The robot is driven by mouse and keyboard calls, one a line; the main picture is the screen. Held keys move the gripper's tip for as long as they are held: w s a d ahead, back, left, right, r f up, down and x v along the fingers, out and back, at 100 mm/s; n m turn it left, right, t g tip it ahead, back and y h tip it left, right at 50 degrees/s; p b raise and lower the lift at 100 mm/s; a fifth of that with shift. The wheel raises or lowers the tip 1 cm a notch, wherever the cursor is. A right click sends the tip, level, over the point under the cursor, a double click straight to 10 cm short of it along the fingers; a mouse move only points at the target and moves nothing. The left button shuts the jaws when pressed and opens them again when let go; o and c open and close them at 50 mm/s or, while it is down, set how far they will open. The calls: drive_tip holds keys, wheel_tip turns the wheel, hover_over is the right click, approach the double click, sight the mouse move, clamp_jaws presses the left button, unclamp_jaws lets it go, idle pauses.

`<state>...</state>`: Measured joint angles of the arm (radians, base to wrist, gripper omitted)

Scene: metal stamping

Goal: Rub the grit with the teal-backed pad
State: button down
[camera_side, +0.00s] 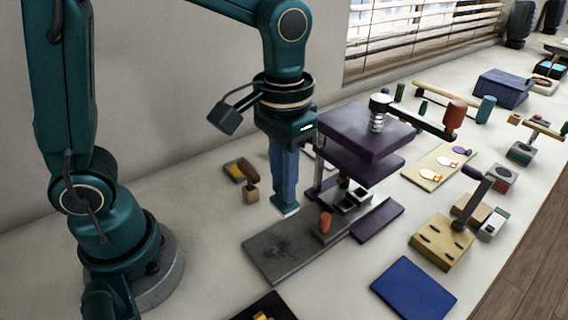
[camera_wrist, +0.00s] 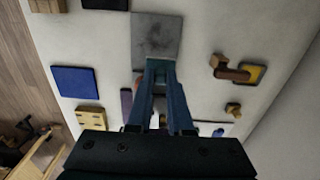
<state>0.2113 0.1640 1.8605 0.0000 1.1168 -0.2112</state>
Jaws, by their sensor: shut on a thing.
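My gripper (camera_side: 285,207) has its blue fingers pointing down and closed on a small pad (camera_side: 288,212). In the side view only a thin pale edge of the pad shows under the fingertips; the fingers hide most of it. In the wrist view the fingers (camera_wrist: 160,66) meet at a small teal piece beside the grey plate. The grit is a dark smudged patch (camera_side: 288,240) on the flat grey metal plate (camera_side: 268,265); it also shows in the wrist view (camera_wrist: 155,38). The fingertips are just behind the plate's edge in the side view, not over the patch.
A press with purple plates (camera_side: 362,130) stands right of my gripper, its orange-red knob (camera_side: 325,222) near the grey plate. A brown-handled piece (camera_side: 249,188) and a yellow-topped block (camera_side: 235,172) lie to the left. A blue mat (camera_side: 413,287) and slotted tan block (camera_side: 443,242) lie in front.

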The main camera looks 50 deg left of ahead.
idle(0.3)
drive_tip(key=d, duration=0.1)
drive_tip(key=d+f, duration=0.1)
drive_tip(key=d, duration=0.1)
drive_tip(key=shift+w+d+f, duration=0.1)
drive_tip(key=shift+d+f, duration=0.05)
drive_tip(key=shift+f, duration=0.15)
